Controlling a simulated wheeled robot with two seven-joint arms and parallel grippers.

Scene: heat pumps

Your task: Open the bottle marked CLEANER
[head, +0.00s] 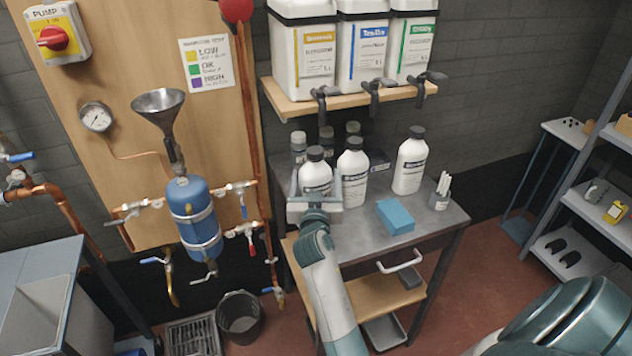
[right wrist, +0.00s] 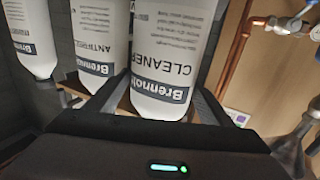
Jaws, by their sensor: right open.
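The bottle marked CLEANER (right wrist: 165,62) fills the middle of the right wrist view, upside down there. In the head view it is the leftmost of three white bottles on the grey workbench, a white bottle (head: 316,173) standing upright with its black cap (head: 315,153) on. My right gripper (head: 316,182) is open, with one finger on each side of this bottle; I cannot tell whether they touch it. The wrist view shows the bottle between the fingers and hides its cap. My left gripper is not in view.
The ANTIFREEZE bottle (right wrist: 97,45) stands close beside, the middle one (head: 352,172) in the head view. Another white bottle (head: 409,162) stands farther right. A blue block (head: 396,216) and a cup of white sticks (head: 440,191) are on the workbench (head: 350,226). A shelf (head: 292,104) with canisters hangs above.

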